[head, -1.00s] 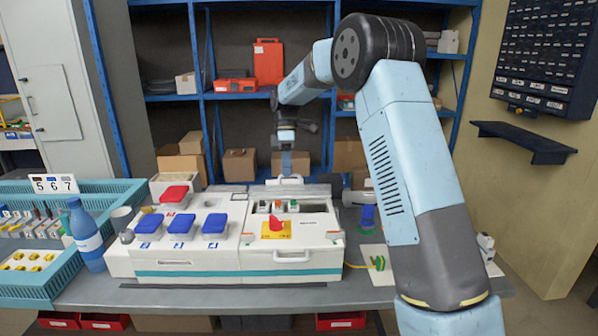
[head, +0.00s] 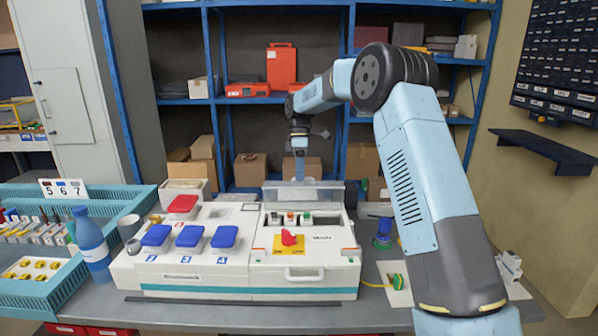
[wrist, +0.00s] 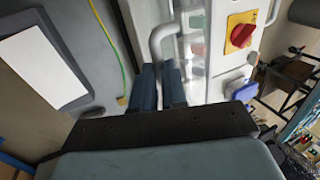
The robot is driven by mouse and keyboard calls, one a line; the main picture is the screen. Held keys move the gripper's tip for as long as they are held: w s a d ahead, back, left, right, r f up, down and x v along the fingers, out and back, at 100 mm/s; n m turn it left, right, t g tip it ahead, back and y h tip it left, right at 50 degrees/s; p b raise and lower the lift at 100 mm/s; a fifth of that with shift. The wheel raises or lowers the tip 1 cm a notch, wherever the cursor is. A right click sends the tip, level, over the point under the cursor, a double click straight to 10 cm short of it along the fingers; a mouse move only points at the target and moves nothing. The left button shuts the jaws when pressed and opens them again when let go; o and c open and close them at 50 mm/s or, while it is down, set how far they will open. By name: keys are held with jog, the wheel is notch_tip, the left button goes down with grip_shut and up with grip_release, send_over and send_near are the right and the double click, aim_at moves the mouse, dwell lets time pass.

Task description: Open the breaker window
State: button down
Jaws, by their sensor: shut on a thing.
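The breaker window (head: 328,195) is a clear panel at the back of the white socket box (head: 180,283). It stands raised and roughly upright behind the breakers (head: 291,218), whose recess is uncovered. My gripper (head: 300,178) is at the window's top edge in the head view, its fingertips small and hard to make out there. In the wrist view, my gripper (wrist: 160,85) has its two dark blue fingers shut on the grey bent window handle (wrist: 158,42). The clear panel shows to the right of the handle.
A red rotary switch (head: 289,238) sits on a yellow plate below the breakers. Blue socket lids (head: 190,237) and a red lid (head: 183,204) are to the left. A blue bottle (head: 90,245) and a teal crate (head: 30,293) stand further left. Shelves are behind.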

jog(key=shift+w+a, duration=0.1)
jog(key=shift+a, duration=0.2)
jog(key=c, duration=1.2)
grip_release()
jog(key=shift+d, duration=0.15)
jog(key=shift+o, duration=0.2)
jog(key=shift+d, duration=0.1)
jog(key=shift+w, duration=0.1)
jog(key=v, duration=1.3)
jog(key=shift+r, duration=0.3)
